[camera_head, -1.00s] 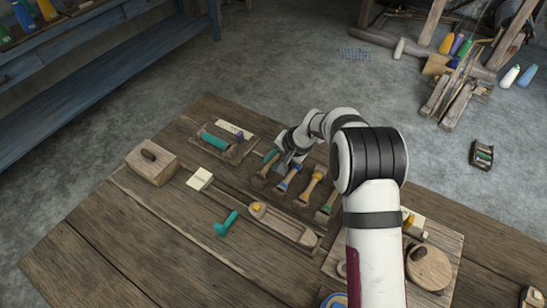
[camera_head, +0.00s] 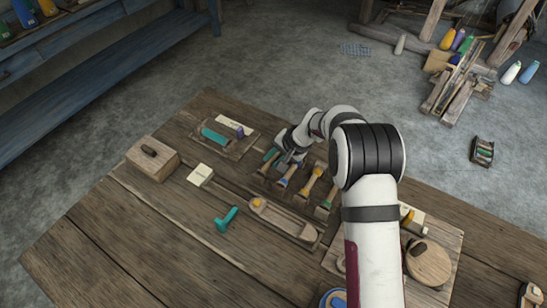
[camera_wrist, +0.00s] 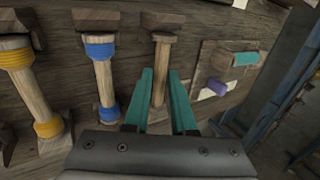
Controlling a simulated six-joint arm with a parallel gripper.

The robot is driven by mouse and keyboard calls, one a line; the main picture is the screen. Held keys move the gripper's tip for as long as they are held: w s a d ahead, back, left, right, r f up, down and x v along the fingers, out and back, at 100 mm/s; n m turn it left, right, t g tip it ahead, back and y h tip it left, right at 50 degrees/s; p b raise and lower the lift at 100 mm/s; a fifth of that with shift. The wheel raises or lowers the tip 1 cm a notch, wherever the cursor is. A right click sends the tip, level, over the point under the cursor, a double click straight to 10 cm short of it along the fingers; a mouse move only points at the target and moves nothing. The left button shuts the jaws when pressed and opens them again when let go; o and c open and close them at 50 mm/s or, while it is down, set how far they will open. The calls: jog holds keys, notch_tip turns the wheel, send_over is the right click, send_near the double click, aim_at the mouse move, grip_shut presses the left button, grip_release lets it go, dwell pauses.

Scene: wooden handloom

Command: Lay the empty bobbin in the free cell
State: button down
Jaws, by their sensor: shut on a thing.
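The empty bobbin (camera_wrist: 160,72) has a bare wooden shaft and a block-like wooden end. In the wrist view it stands between the two teal fingers of my gripper (camera_wrist: 160,95), which is shut on its shaft. In the head view my gripper (camera_head: 279,160) is at the far left end of this row. I cannot tell whether the held bobbin touches what lies below, nor make out the cell's walls.
A wooden tray (camera_head: 205,148) with a teal spool and a purple piece lies beyond the row. The table's front left (camera_head: 110,240) is clear.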

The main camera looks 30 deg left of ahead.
jog(key=shift+f, duration=0.2)
jog(key=shift+c, duration=1.3)
grip_release()
jog(key=shift+r, duration=0.1)
notch_tip(320, 180, up, 7)
